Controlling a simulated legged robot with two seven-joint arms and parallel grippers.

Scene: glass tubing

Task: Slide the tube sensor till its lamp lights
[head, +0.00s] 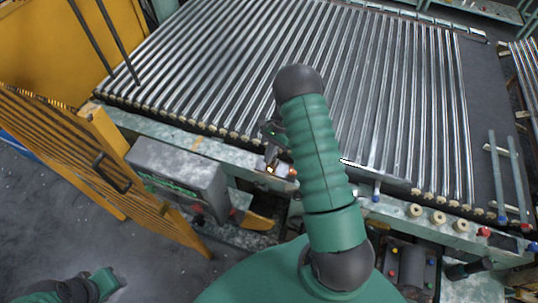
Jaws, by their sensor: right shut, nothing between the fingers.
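My right arm rises up the middle of the head view. Its gripper (271,150) shows as a small dark shape left of the green forearm, shut and empty, at the front edge of the tube bed. Just below the fingertips is a small part with an orange-yellow spot (270,169), which looks like the tube sensor. I cannot tell if the spot is a lit lamp or if the fingers touch the part. The forearm hides what lies right of it.
Long glass tubes (215,65) lie side by side on the bed. A grey control box (178,172) stands left of the front rail, beside a slatted yellow gate (120,165). Round pale rollers (438,217) sit on the rail at right. Dark floor lies open at lower left.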

